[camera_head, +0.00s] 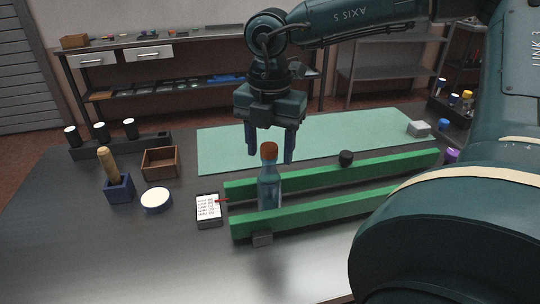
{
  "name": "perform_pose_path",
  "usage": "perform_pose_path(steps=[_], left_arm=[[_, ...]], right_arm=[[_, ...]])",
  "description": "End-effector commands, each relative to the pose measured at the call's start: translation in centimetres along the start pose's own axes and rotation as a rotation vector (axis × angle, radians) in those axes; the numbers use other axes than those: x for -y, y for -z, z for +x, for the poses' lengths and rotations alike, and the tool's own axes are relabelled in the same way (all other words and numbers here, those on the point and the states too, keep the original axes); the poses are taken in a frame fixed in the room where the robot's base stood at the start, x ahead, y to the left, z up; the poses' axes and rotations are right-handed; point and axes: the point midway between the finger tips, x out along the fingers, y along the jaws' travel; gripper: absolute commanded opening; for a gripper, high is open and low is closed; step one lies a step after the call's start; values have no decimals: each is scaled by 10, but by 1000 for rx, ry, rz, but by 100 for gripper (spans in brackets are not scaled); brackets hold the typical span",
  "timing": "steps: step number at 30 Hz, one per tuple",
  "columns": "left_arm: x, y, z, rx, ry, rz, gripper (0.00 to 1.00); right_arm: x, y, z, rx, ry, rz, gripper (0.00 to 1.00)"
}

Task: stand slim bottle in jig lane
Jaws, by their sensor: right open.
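A slim clear-blue bottle (269,190) with an orange-brown cap stands upright between the two green rails of the jig lane (330,204), near the lane's left end. My right gripper (270,158) points down just above and behind the bottle. Its two fingers are apart, one to each side of the cap in the picture, and hold nothing. The bottle's base is hidden by the near rail. My left gripper is not in view.
A green mat (220,150) lies behind the jig. A notepad (208,210), white-topped round tin (156,200), blue holder (118,189) and wooden box (160,163) stand left. The front left table is clear.

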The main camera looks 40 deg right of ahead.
Motion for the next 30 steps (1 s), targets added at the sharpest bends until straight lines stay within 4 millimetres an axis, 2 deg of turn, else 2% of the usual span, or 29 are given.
perform_pose_path(steps=[1,6,12,18,30], left_arm=[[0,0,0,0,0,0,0],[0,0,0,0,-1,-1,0],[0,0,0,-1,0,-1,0],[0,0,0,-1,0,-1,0],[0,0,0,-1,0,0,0]], right_arm=[[-1,-1,-13,6,-6,1,53],[-1,-1,-51,5,-4,1,53],[0,-1,-81,4,0,1,53],[0,0,-92,1,0,-1,53],[0,0,-92,1,1,-1,53]])
